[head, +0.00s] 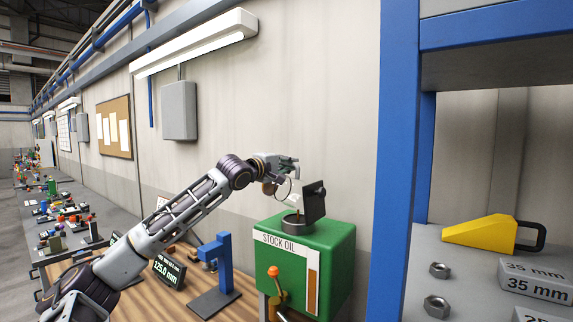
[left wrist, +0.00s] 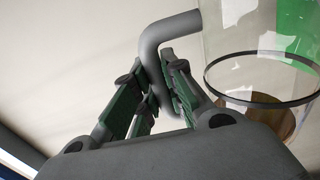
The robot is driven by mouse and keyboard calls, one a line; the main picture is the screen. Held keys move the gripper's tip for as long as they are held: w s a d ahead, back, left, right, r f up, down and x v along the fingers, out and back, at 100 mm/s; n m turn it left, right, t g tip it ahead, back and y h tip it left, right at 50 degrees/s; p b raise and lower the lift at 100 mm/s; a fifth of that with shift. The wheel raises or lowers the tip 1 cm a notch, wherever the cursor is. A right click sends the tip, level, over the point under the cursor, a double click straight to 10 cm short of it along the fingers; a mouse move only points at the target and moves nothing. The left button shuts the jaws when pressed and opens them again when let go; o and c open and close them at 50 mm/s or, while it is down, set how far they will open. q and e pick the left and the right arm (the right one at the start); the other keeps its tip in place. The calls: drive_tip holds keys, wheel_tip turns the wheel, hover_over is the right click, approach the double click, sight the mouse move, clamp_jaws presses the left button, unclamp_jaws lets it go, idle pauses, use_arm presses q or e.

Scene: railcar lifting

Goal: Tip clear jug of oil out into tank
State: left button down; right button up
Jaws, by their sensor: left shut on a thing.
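The green tank (head: 328,251), labelled STOCK OIL, stands on the wooden bench. Its dark square lid (head: 314,201) is raised, beside the round filler neck (head: 293,218). My left gripper (head: 279,170) is above and slightly left of the neck. In the left wrist view its fingers (left wrist: 160,95) are shut on the grey handle of the clear jug (left wrist: 245,38). The jug has a dark ring, with amber-brown showing inside it; I cannot tell whether that is oil. In the head view the jug is faint, and its tilt is unclear. My right gripper is not in view.
A blue upright and shelf (head: 398,160) rise close to the tank's right. The shelf holds nuts, grey blocks and a yellow wedge-shaped thing (head: 480,232). A blue stand (head: 222,270) and a dark display (head: 168,271) are left of the tank. The wall is behind.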

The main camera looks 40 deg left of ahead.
use_arm(q)
drive_tip(key=shift+d+r+m+p, duration=0.2)
drive_tip(key=shift+d+m+p, duration=0.2)
drive_tip(key=shift+d+m, duration=0.15)
drive_tip(key=shift+w, duration=0.1)
idle(0.7)
